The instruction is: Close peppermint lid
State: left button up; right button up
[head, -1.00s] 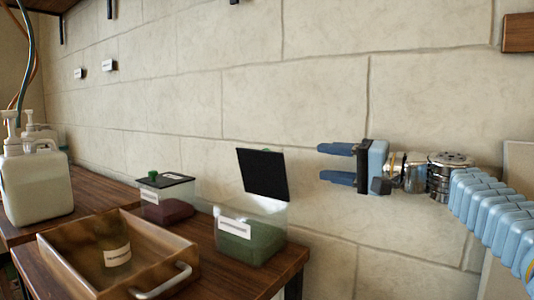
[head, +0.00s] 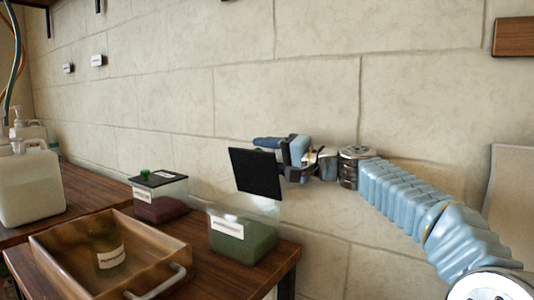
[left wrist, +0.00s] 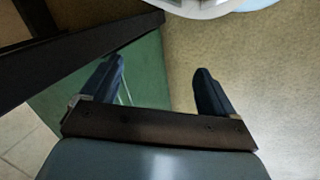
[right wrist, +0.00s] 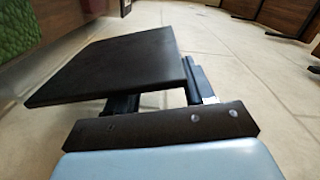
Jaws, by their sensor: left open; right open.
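The clear bucket with green contents (head: 243,238) stands on the wooden table, with a white label on its front too small to read surely. Its black lid (head: 255,172) is raised, standing nearly upright above the bucket. My right gripper (head: 272,144) is open and lies behind the lid, which hides part of its fingers. In the right wrist view the lid (right wrist: 112,68) covers much of the gripper's fingers (right wrist: 160,103); I cannot tell whether they touch. My left gripper (left wrist: 158,82) is open and empty in the left wrist view, out of the head view.
A second bucket with dark red contents (head: 160,207) has its black lid (head: 158,179) shut. A wooden tray (head: 50,262) holding a labelled bottle (head: 108,250) stands in front. White pump jugs (head: 30,185) are at the left. The stone wall (head: 320,100) runs close behind.

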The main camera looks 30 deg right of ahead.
grip_shut()
dwell(0.4)
